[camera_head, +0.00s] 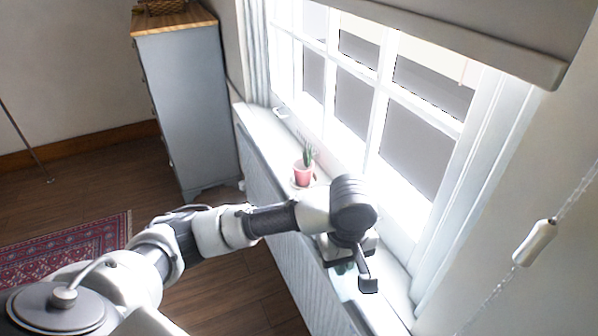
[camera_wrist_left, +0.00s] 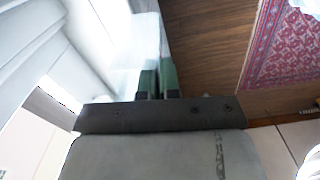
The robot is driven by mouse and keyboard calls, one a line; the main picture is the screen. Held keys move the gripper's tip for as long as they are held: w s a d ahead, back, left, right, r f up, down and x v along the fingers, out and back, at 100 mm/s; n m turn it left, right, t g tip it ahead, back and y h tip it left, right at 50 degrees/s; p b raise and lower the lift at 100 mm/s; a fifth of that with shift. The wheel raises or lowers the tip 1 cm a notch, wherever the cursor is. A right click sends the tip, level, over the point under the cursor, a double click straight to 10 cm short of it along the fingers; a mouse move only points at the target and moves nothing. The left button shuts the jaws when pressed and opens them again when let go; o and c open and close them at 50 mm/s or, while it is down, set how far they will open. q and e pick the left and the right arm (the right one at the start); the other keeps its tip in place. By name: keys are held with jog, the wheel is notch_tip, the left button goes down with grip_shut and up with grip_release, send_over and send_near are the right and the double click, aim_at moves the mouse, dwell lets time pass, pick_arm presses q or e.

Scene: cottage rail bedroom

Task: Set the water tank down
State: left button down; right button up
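A pale, see-through water tank (camera_head: 346,286) shows in the head view just below my left gripper (camera_head: 352,268), over the near part of the window sill. Most of it is hidden by the gripper and wrist. In the left wrist view the tank (camera_wrist_left: 143,52) is a washed-out, pale shape reaching the fingertips. The dark green fingers of my left gripper (camera_wrist_left: 158,78) are close together there and appear shut on its edge. I cannot tell whether the tank's base touches the sill. My right gripper is not in view.
The white window sill (camera_head: 265,128) runs along the window. A small plant in a pink pot (camera_head: 303,173) stands on it just beyond my wrist. A grey cabinet (camera_head: 185,100) stands at the back left. A beaded blind cord (camera_head: 535,242) hangs at the right.

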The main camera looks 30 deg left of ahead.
pick_arm(q)
jog(key=w+f+n+p, duration=0.1)
jog(key=w+f+p, duration=0.2)
jog(key=w+f, duration=0.4)
jog(key=w, duration=0.5)
jog(key=shift+w+f+n, duration=0.15)
jog(key=shift+w+n, duration=0.15)
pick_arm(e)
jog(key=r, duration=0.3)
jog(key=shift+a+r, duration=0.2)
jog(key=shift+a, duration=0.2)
pick_arm(q)
jog(key=c, duration=1.4)
grip_release()
jog(key=shift+f, duration=0.1)
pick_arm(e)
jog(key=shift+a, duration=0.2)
pick_arm(q)
jog(key=shift+o, duration=0.2)
